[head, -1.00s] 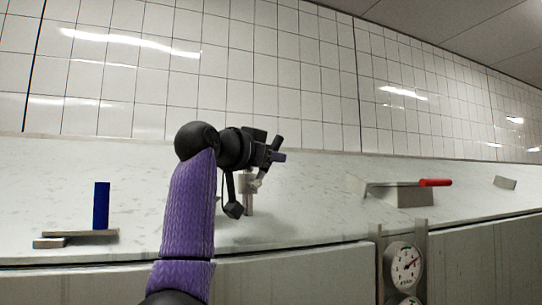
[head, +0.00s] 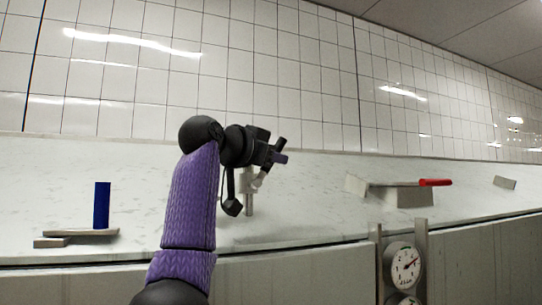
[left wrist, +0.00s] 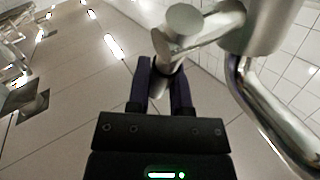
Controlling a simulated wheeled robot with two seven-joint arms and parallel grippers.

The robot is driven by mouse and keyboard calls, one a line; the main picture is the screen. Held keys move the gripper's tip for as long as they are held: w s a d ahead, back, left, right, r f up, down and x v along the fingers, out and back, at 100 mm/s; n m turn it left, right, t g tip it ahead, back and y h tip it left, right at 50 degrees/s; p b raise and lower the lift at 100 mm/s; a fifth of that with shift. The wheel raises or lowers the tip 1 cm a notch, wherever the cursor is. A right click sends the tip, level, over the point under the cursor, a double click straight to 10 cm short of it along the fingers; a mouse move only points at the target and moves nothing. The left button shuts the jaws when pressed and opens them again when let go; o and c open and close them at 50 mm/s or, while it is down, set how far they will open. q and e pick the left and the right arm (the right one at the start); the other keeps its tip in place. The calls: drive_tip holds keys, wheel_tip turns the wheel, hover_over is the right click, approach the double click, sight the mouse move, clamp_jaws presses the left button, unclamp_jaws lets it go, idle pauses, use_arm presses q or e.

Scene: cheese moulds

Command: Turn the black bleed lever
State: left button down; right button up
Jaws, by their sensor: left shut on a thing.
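My left gripper (head: 279,150) is above and beside a small metal fitting (head: 248,190) that stands on the pale counter. In the left wrist view, its two dark fingers (left wrist: 162,88) are shut around the end of a grey metal lever-like piece (left wrist: 183,22). This piece joins a thicker metal body (left wrist: 266,22) at upper right. No clearly black lever shows between the fingers. A dark curved rod with a rounded end (head: 232,207) hangs left of the fitting; I cannot tell what it belongs to. My right gripper is out of view.
A blue upright block (head: 102,205) stands on a flat plate (head: 76,238) at left. A grey box (head: 402,196) with a red handle (head: 435,182) sits at right. A dial gauge (head: 403,264) is below the counter's front edge. A curved metal pipe (left wrist: 262,110) passes right of the fingers.

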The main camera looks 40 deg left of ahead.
use_arm(q)
drive_tip(key=shift+w+d+f+m+g, duration=0.1)
drive_tip(key=shift+w+d+m+g, duration=0.15)
drive_tip(key=shift+g, duration=0.3)
drive_tip(key=shift+w+f+m+g, duration=0.15)
drive_tip(key=shift+m+g, duration=0.2)
drive_tip(key=shift+g, duration=0.2)
drive_tip(key=shift+w+f+g, duration=0.1)
drive_tip(key=shift+f+g, duration=0.1)
drive_tip(key=shift+g, duration=0.1)
drive_tip(key=c, duration=0.5)
unclamp_jaws()
drive_tip(key=shift+c, duration=0.2)
drive_tip(key=b+v, duration=0.3)
drive_tip(key=v, duration=0.6)
drive_tip(key=shift+s+d, duration=0.2)
drive_tip(key=shift+s, duration=0.2)
drive_tip(key=shift+r, duration=0.1)
